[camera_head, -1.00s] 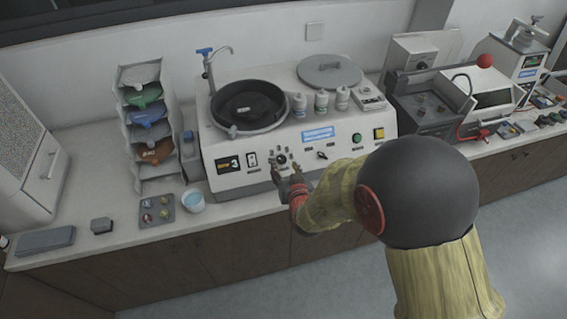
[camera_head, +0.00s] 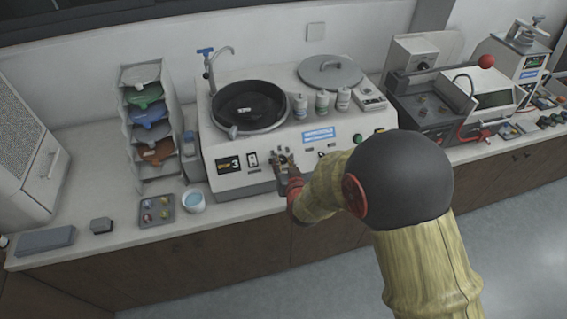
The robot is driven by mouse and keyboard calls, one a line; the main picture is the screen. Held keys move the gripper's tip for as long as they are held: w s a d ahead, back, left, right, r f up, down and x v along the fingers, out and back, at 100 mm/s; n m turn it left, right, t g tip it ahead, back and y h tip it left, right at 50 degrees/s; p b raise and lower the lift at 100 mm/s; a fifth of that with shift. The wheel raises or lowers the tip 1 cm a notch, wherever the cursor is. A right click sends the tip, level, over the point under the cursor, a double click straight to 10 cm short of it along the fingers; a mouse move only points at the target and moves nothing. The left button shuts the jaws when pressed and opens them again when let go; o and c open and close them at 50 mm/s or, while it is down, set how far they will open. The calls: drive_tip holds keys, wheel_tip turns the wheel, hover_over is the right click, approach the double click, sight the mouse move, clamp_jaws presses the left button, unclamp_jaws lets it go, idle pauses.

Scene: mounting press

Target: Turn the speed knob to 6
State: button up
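The speed knob (camera_head: 281,159) is a small dark dial on the front panel of the white polishing machine (camera_head: 228,185). The display (camera_head: 228,164) left of it reads 3. My gripper (camera_head: 285,165) is right at the knob, with its dark fingers in front of the panel and partly covering the dial. The fingers appear to be spread on either side of the knob; whether they touch it is too small to tell. The knob's pointer cannot be read.
A rocker switch (camera_head: 252,159) sits left of the knob, and another small knob (camera_head: 321,155) sits right of it. A blue-filled cup (camera_head: 193,201) and a tray (camera_head: 172,219) of samples stand on the counter left of the machine.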

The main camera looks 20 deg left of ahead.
clamp_jaws()
